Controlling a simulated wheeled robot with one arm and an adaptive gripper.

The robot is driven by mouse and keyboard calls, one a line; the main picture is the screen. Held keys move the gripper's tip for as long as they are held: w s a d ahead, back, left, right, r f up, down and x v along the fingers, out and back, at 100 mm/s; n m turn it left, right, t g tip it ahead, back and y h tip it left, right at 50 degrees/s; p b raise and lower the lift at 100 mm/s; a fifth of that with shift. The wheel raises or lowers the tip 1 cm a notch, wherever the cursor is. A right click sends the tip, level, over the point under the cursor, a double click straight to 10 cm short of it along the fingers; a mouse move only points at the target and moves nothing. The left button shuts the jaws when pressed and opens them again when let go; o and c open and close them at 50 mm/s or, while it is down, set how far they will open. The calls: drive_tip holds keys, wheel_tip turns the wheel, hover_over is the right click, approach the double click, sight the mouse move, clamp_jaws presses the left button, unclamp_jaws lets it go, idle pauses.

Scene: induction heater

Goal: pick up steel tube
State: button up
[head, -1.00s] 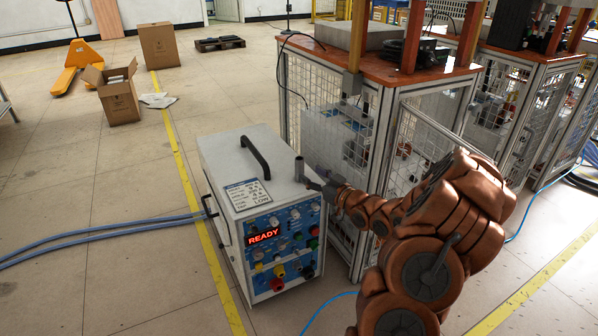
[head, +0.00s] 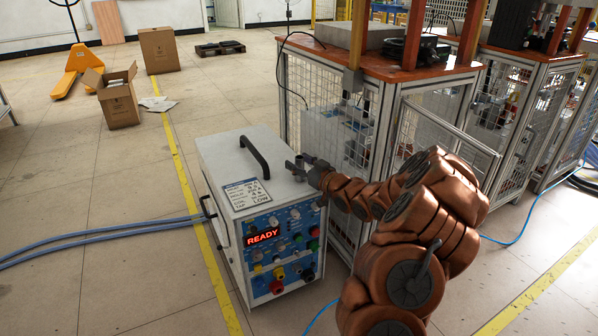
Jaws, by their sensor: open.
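The steel tube (head: 299,161) is a small grey upright cylinder on the top right of the white induction heater (head: 222,162). My gripper (head: 297,168) is at the tube, reaching in from the right, with its dark fingers close around or beside it. The fingers are open. They hide much of the tube, and I cannot tell whether they touch it. The heater's front panel shows a red READY display (head: 263,236).
A black handle (head: 255,157) and a label plate (head: 246,195) are on the heater top, left of the tube. A mesh-sided workbench (head: 335,120) stands close behind and right. Blue hoses (head: 100,236) run left across the floor. Open floor lies to the left.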

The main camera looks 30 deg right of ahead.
clamp_jaws()
idle(0.5)
